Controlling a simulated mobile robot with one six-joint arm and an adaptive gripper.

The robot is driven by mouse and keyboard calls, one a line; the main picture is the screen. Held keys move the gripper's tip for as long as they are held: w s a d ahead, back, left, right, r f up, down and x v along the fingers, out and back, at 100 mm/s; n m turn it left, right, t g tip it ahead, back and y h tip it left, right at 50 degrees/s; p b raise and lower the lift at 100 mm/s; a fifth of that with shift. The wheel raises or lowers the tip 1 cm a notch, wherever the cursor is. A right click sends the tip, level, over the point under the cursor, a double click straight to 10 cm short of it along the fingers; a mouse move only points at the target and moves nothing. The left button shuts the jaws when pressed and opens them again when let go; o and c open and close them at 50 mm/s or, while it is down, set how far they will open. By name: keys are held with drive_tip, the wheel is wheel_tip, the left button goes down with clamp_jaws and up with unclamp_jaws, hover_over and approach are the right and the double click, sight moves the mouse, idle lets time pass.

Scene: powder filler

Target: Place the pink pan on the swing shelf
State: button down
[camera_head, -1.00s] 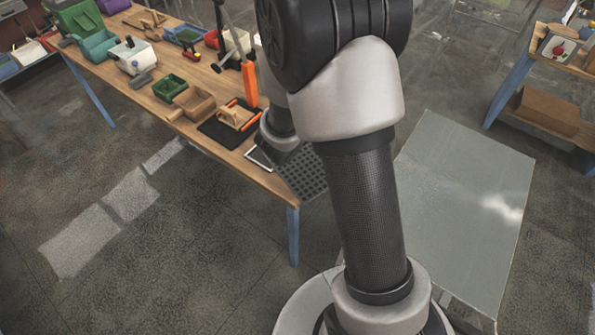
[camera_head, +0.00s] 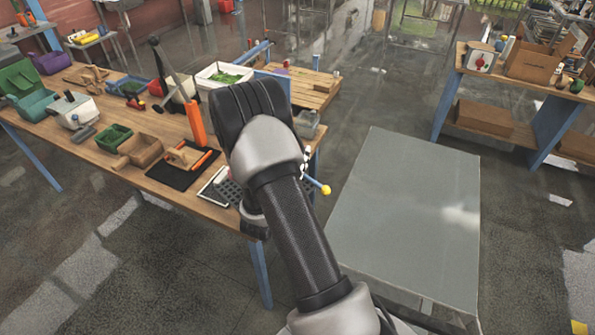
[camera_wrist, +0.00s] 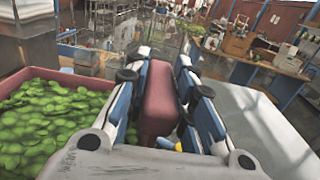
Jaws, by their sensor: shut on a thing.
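My gripper (camera_wrist: 160,110) is shut on a pink block-shaped thing, which I take to be the pink pan (camera_wrist: 158,95), between its blue-and-white fingers in the wrist view. A pink-rimmed container of green pieces (camera_wrist: 45,125) fills the left of that view. I cannot tell whether it joins the held pink part. In the head view my arm hides the gripper and the pan. A blue rod with a yellow tip (camera_head: 326,190) shows just right of my arm. I cannot make out the swing shelf for sure.
A wooden workbench (camera_head: 150,185) holds bins, tools and a white tray (camera_head: 203,78) with green contents. A grey flat-topped box (camera_head: 410,210) stands right of my arm. A second bench (camera_head: 457,75) stands at the back right. Floor is clear between them.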

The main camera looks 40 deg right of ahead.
drive_tip(key=shift+f, duration=2.5)
drive_tip(key=shift+f+b, duration=0.2)
drive_tip(key=shift+b, duration=0.2)
drive_tip(key=c, duration=1.4)
unclamp_jaws()
drive_tip(key=shift+o, duration=0.2)
